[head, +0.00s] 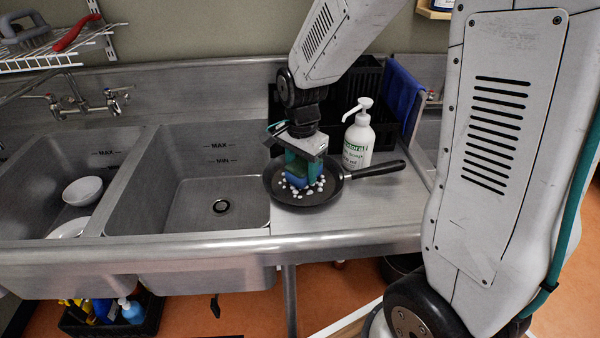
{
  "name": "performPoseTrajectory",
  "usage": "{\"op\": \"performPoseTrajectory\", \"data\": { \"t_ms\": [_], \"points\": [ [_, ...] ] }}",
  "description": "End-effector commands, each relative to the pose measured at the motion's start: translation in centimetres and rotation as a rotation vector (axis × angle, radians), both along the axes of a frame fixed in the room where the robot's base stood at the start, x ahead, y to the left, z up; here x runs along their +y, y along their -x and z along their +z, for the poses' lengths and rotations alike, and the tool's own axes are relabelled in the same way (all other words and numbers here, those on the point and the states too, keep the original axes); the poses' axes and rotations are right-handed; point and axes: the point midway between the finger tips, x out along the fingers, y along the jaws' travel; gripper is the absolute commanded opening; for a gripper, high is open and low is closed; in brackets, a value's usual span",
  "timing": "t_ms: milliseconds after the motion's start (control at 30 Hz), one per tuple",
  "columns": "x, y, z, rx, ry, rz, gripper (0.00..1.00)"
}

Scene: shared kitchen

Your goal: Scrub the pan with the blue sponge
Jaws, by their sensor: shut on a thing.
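A dark frying pan (329,193) sits on the steel drainboard to the right of the sinks, its black handle (377,169) pointing right. White foam-like spots lie on the pan's inside. My gripper (299,172) points down over the pan, shut on the blue sponge (297,182). The sponge is low inside the pan, among the white spots, and looks to be touching its bottom. The gripper's fingers partly hide the sponge.
A white pump bottle (358,142) stands just behind the pan. Black crates (365,80) and a blue cloth (403,92) are behind it. Two sink basins lie to the left; the far-left one holds a white bowl (83,190). The near basin (190,200) is empty.

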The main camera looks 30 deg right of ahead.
Motion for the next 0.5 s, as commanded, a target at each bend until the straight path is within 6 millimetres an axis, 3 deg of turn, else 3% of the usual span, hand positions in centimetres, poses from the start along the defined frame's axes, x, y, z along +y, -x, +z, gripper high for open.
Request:
{"op": "performPoseTrajectory", "data": {
  "t_ms": [33, 500],
  "points": [
    [0.0, -0.1, 0.9, -0.006, 0.000, -0.001, 0.18],
    [-0.3, 0.0, 4.1, -0.003, 0.000, -0.005, 0.18]
  ]
}}
